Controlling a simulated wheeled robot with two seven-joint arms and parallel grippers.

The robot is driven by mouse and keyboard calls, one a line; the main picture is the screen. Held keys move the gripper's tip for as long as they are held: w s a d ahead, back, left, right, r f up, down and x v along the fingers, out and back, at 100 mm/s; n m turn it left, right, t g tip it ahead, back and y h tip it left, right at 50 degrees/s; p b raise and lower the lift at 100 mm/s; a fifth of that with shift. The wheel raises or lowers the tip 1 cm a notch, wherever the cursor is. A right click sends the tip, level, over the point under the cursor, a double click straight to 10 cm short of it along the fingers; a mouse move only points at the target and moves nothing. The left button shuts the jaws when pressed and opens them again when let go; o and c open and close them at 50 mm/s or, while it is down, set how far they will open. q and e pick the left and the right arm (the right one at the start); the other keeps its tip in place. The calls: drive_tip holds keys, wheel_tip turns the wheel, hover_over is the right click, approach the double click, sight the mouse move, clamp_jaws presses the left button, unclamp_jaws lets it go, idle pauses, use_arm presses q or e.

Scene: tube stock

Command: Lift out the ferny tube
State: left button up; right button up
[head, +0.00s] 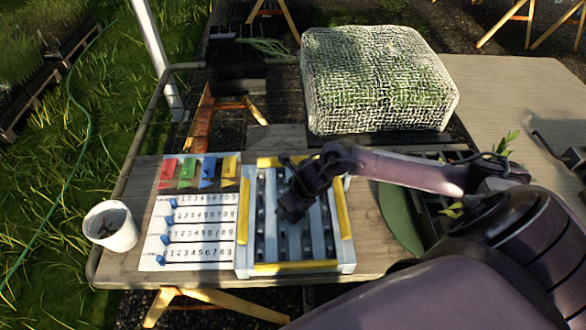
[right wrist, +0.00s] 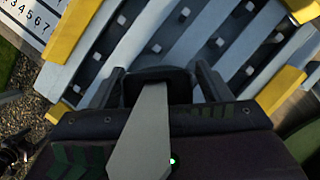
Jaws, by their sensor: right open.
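A pale rack (head: 243,211) with yellow edge bars and dark lengthwise channels stands on the table; small grey blocks sit in the channels. It also fills the upper part of the right wrist view (right wrist: 88,32). My right gripper (head: 290,205) is over the rack's middle. In the right wrist view its two dark fingers (right wrist: 160,80) are spread, with no tube seen between them. Green leaves (head: 508,141) stick up behind my right arm, and yellowish leaves (head: 451,211) show below it. I cannot tell whether either is the ferny tube; my arm hides much there. My left gripper is not in view.
A number sheet (head: 155,222) with blue sliders and coloured tags lies left of the rack. A white pot (head: 110,226) stands at the table's left edge. A green oval (head: 401,218) lies right of the rack. A netted bale (head: 377,85) stands behind.

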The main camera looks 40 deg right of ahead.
drive_tip(key=shift+s+r, duration=0.1)
drive_tip(key=shift+s, duration=0.05)
drive_tip(key=c, duration=1.2)
drive_tip(key=shift+o, duration=0.2)
drive_tip(key=shift+r, duration=0.1)
